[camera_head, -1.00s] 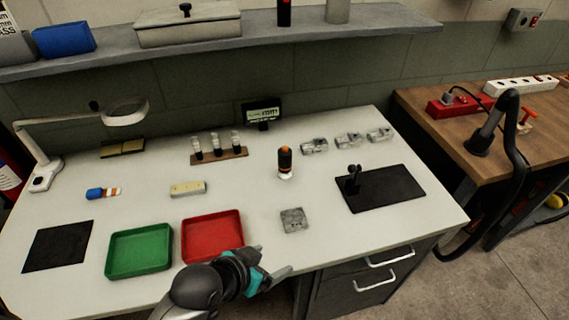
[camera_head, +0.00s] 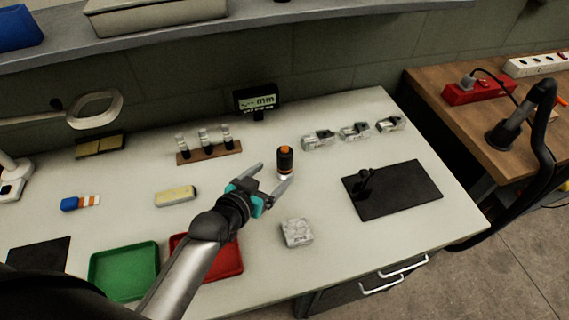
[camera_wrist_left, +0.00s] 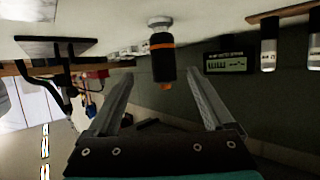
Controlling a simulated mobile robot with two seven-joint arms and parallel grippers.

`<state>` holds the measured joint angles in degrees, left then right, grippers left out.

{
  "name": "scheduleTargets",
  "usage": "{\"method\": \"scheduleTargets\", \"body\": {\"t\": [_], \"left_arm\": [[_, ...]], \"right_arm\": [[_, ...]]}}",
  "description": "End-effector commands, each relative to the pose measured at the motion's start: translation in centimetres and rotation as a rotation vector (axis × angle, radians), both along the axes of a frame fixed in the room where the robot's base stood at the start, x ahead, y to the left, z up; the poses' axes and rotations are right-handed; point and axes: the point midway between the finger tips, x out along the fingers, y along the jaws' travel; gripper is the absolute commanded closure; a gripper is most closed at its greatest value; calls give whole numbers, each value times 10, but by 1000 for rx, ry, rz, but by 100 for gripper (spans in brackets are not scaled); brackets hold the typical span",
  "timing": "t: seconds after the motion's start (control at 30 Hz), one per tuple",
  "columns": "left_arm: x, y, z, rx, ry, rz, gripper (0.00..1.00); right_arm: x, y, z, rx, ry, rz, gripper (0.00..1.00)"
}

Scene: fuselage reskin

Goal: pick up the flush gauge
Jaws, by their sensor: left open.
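The flush gauge, seemingly the small black cylinder with an orange top (camera_head: 285,161), stands upright on the white table. My left gripper (camera_head: 273,176) is open and empty, its fingers pointing toward the gauge from the front left. In the left wrist view, which is upside down, the gauge (camera_wrist_left: 162,58) appears beyond and between the two open fingers (camera_wrist_left: 160,85), with its orange band and pale foot visible. I cannot tell the exact gap, but the fingers are not closed on it. My right gripper is not in view.
A small grey block (camera_head: 297,233) lies in front of the gauge. A rack of vials (camera_head: 209,152) and a display (camera_head: 257,100) stand behind left. Clear clamp-like parts (camera_head: 355,132) are behind right, a black mat (camera_head: 392,190) right. Red (camera_head: 228,262) and green (camera_head: 124,272) trays sit front left.

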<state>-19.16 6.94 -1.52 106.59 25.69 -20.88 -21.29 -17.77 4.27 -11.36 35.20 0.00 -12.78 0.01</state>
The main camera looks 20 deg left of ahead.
Motion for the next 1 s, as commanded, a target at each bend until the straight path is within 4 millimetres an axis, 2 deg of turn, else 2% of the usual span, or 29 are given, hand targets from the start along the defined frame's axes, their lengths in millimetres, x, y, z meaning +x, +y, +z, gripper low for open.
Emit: {"method": "scheduleTargets", "body": {"t": [0.1, 0.3, 0.57, 0.8, 1.0], "left_arm": [[21, -4, -9, -2, -2, -1, 14], [46, -9, -20, -1, 0, -1, 14], [59, -11, -24, 0, 1, -1, 14], [89, -12, -31, -2, 0, 0, 14], [103, -15, -38, -1, 1, 0, 14]], "right_arm": [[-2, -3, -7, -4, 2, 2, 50], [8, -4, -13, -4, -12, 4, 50], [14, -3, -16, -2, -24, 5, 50], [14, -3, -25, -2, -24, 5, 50], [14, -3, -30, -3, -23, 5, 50]]}}
